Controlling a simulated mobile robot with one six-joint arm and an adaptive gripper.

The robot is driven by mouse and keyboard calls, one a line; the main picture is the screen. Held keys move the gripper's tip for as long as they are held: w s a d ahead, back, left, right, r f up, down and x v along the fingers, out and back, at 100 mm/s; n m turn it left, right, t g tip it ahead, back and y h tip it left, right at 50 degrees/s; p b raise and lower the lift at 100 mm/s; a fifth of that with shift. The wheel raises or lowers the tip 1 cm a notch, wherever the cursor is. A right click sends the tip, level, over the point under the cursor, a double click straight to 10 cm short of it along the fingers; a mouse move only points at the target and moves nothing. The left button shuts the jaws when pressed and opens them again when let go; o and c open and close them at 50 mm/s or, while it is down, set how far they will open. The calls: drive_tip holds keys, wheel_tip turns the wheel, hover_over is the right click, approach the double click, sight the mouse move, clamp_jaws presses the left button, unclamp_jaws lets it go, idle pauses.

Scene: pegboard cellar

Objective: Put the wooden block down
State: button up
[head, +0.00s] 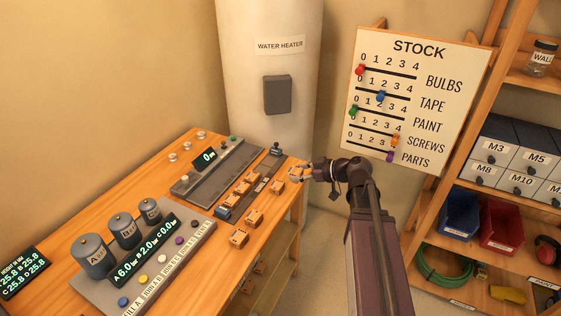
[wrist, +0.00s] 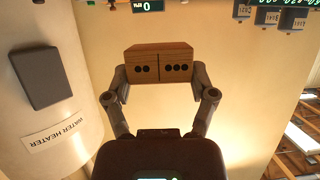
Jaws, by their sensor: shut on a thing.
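The wooden block (wrist: 160,53) fills the space between my fingers in the wrist view. Its facing side has a dark centre line, with two dark dots left of it and three on the right. My gripper (wrist: 161,80) is shut on it from both sides. In the head view my gripper (head: 302,171) is at the right end of the wooden bench (head: 190,155), with the held block (head: 295,174) at its tip. I cannot tell whether the block touches the bench.
Several similar blocks (head: 254,217) lie on the bench around a dark track (head: 250,187). A grey scale-like tray with a display (head: 209,156) is behind them. A console with grey cylinders (head: 95,256) is at front left. The water heater (head: 268,60) stands behind; a stock board (head: 415,95) is right.

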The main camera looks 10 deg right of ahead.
wheel_tip(320, 180, down, 9)
drive_tip(key=b, duration=0.8)
drive_tip(key=shift+r, duration=0.15)
drive_tip(key=w, duration=0.4)
drive_tip(key=w+f+b, duration=0.1)
drive_tip(key=w, duration=0.8)
drive_tip(key=shift+w+d+f, duration=0.15)
drive_tip(key=shift+w+d, duration=0.05)
drive_tip(key=shift+w, duration=0.35)
drive_tip(key=shift+w+f+b, duration=0.35)
drive_tip(key=shift+w+b, duration=0.05)
drive_tip(key=shift+w, duration=0.15)
drive_tip(key=shift+w+f+b, duration=0.3)
drive_tip(key=shift+w+b, duration=0.1)
drive_tip(key=shift+w, duration=0.1)
drive_tip(key=shift+s+f+b, duration=0.1)
drive_tip(key=shift+f+b, duration=0.9)
drive_tip(key=shift+f, duration=0.05)
drive_tip(key=shift+f, duration=0.2)
drive_tip(key=o, duration=0.9)
